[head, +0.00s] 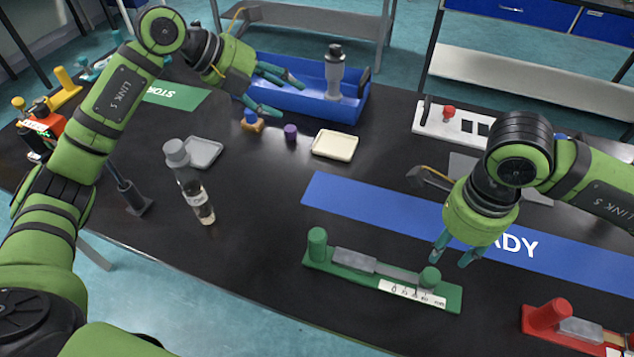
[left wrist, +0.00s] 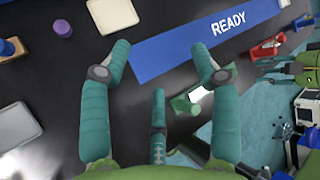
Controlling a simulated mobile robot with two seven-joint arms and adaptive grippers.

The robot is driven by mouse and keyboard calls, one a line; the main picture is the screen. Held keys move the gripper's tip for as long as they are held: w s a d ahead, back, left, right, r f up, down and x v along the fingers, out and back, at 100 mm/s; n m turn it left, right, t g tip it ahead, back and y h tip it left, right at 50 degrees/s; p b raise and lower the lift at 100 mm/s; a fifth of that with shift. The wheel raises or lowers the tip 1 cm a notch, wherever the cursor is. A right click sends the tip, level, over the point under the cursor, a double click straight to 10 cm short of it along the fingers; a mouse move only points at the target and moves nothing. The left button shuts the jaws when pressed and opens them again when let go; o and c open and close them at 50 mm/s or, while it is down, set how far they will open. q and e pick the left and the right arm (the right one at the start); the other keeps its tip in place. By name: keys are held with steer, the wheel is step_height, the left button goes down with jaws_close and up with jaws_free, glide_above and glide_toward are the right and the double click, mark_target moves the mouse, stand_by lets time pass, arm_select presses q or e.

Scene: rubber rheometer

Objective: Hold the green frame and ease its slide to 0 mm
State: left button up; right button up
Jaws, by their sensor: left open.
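The green frame (head: 335,268) lies on the black bench in front of the blue READY mat. It has a green post at its left end, a green knob (head: 430,278) toward its right end, a grey slide (head: 375,265) between them and a white printed scale (head: 412,292). The scale reading is too small to tell. Part of the frame (left wrist: 183,104) shows between my fingers in the left wrist view. My left gripper (head: 284,92) is open and empty, over the blue tray's front in the head view. My right gripper (head: 456,252) has its fingers apart, above the frame's right end, apparently empty.
A red frame (head: 548,316) lies at the right. The READY mat (head: 400,215) crosses the bench behind the green frame. A clear bottle (head: 192,188), a cream dish (head: 335,145), a purple piece (head: 291,132) and the blue tray (head: 290,98) stand farther left and back.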

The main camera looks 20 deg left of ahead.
mark_target(317, 234)
arm_select(q)
steer(key=s+d+f+m+g+y, duration=0.2)
steer(key=s+d+f+m, duration=0.1)
steer(key=s+d+f, duration=0.1)
steer(key=s+d+f+m+g+y, duration=0.2)
steer(key=s+d+f+m, duration=0.2)
steer(key=s+f, duration=0.1)
steer(key=s+d+f+m+g+y, duration=0.2)
steer(key=s+d+f+m+y, duration=0.1)
steer(key=s, duration=0.3)
steer(key=shift+d+f+m, duration=0.4)
steer(key=shift+d+f, duration=0.3)
steer(key=shift+f, duration=0.1)
steer(key=shift+s+f+y, duration=0.25)
steer(key=shift+y, duration=0.05)
steer(key=shift+s+a+f, duration=0.1)
steer(key=shift+f, duration=3.45)
steer(key=shift+c, duration=0.4)
jaws_close()
arm_select(e)
steer(key=o, duration=0.4)
